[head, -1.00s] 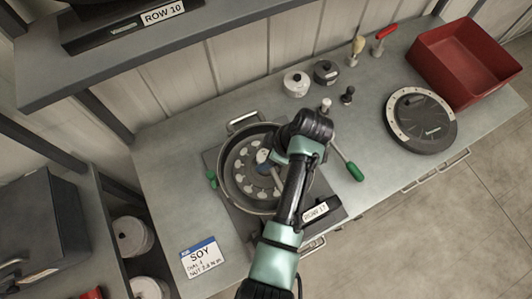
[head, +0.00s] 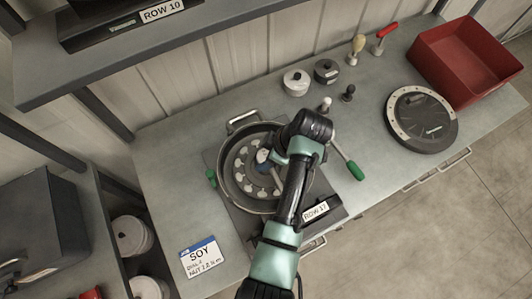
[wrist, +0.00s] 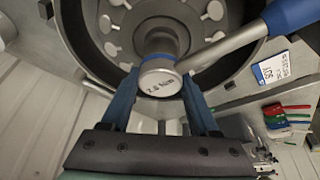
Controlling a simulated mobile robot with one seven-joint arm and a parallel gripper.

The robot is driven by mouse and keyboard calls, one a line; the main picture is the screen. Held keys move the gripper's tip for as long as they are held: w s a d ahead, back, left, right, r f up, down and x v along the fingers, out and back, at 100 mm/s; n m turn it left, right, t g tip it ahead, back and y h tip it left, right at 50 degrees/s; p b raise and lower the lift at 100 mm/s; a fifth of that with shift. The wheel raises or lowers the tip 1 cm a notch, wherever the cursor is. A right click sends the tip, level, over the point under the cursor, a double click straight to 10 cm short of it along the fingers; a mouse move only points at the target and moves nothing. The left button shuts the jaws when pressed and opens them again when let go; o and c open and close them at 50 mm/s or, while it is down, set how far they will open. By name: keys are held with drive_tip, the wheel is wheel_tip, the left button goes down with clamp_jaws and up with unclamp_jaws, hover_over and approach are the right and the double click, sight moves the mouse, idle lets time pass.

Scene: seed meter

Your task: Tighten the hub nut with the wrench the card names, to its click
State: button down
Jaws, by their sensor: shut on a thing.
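The seed meter (head: 229,190) is an open round housing on the bench, with a ring of pale cells around its hub. The wrench has a blue handle (wrist: 290,14) and a round grey head (wrist: 160,78) whose label seems to read 2.8. My gripper (wrist: 160,95) is shut on that head, one blue finger on each side, over the hub. The handle runs to the upper right in the wrist view. The wrench head covers the hub nut. The card (head: 201,258) reads SOY, with a nut line of about 2.8 N m; it also shows in the wrist view (wrist: 272,68).
Behind are a white pot (head: 296,83), a dark pot (head: 326,72), and yellow-handled (head: 358,44) and red-handled (head: 386,31) tools. A black disc (head: 432,135) and red bin (head: 460,84) lie right.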

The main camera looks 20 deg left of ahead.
drive_tip(key=shift+r, duration=0.1)
drive_tip(key=shift+c, duration=1.1)
unclamp_jaws()
drive_tip(key=shift+o, duration=1.1)
drive_tip(key=shift+r+p, duration=2.7)
drive_tip(key=shift+r, duration=0.25)
